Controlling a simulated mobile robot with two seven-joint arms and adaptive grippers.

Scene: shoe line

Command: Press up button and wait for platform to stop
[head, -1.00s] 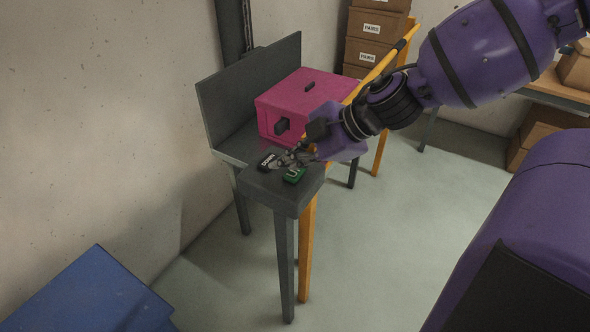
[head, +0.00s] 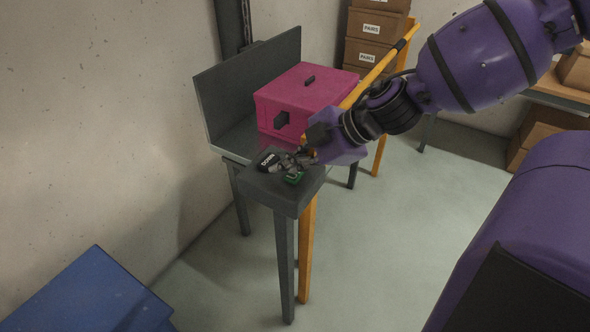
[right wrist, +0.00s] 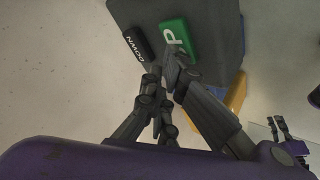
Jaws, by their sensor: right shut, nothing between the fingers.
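The green up button (head: 293,179) sits on the front stand's grey top, beside the black down button (head: 267,161). My right gripper (head: 287,166) is shut and empty, with its fingertips at the up button and covering part of it. In the right wrist view the fingertips (right wrist: 172,62) overlap the near end of the green button (right wrist: 178,36); whether they press it down I cannot tell. The black button (right wrist: 138,44) lies to its left. The grey platform (head: 225,95) with its back panel carries a pink box (head: 300,95).
A yellow rail (head: 385,62) runs behind my right arm. Boxes (head: 375,50) are stacked at the back. A blue surface (head: 90,295) is at the lower left. The floor to the right of the stand is clear.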

